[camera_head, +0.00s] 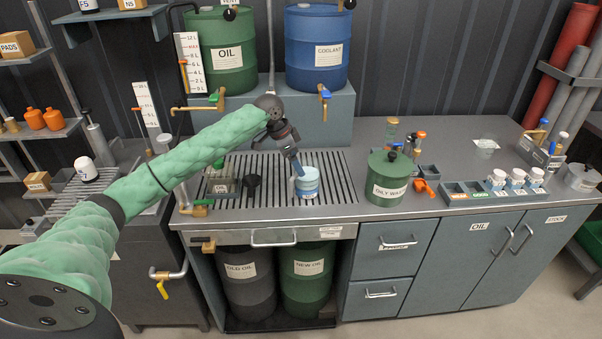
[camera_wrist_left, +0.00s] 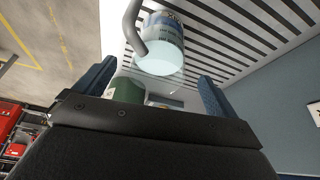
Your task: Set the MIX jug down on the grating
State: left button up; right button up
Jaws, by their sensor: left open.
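The MIX jug (camera_head: 308,183) is a small white and blue jug with a pale handle on its left side. It stands upright on the slatted grating (camera_head: 337,191) in the head view. In the left wrist view the jug (camera_wrist_left: 164,42) shows with its handle, the striped grating (camera_wrist_left: 262,25) behind it. My left gripper (camera_head: 298,168) is just above and left of the jug, by the handle. My right gripper is not in view.
The green OILY WASTE can (camera_head: 388,178) stands to the right, beside a tray (camera_head: 462,196) with several small jars. OIL (camera_head: 221,50) and COOLANT (camera_head: 318,48) drums stand behind.

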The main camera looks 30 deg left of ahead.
pick_arm(q)
jog(key=shift+b+v, duration=0.35)
jog(key=shift+v, duration=1.75)
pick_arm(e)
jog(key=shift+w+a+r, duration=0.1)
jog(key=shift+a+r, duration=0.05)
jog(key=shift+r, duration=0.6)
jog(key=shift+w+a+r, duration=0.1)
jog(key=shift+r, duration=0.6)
pick_arm(q)
jog(key=shift+f, duration=0.15)
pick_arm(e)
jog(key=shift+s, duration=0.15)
